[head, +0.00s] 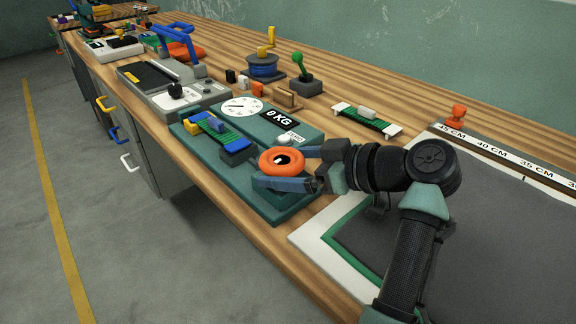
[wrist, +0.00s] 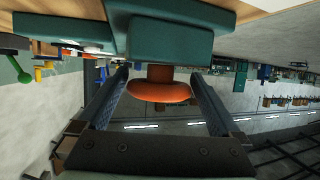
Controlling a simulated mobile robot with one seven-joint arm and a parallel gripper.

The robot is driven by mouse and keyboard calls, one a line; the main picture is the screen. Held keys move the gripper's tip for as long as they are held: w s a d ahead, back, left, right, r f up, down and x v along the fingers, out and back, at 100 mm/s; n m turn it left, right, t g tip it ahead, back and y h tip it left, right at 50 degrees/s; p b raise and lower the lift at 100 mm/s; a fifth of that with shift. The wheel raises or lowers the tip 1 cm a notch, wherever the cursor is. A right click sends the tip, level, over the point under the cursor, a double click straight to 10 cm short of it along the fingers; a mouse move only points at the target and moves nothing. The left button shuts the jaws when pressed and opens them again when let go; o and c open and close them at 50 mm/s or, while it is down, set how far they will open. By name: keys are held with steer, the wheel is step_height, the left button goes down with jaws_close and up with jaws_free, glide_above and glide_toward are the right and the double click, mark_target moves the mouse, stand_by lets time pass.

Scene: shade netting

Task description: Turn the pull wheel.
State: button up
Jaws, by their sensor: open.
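The pull wheel is an orange ring (head: 281,160) with a dark centre and a white mark, at the near right part of a teal test board (head: 240,185). In the wrist view the orange wheel (wrist: 160,92) sits on an orange-brown shaft that comes out of a teal block (wrist: 170,38). My gripper (head: 278,168) is open, with one finger on each side of the wheel. In the wrist view the fingers of my gripper (wrist: 159,76) flank the wheel with visible gaps. I cannot tell any contact.
On the board are a white dial (head: 242,106), a "0 KG" display (head: 279,117) and a green netting strip (head: 217,131) between clamps. A second strip (head: 366,118) lies behind my arm. A cutting mat (head: 400,225) is at right. The board stands near the bench's front edge.

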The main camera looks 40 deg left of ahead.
steer(key=c, duration=0.9)
steer(key=shift+t, duration=0.4)
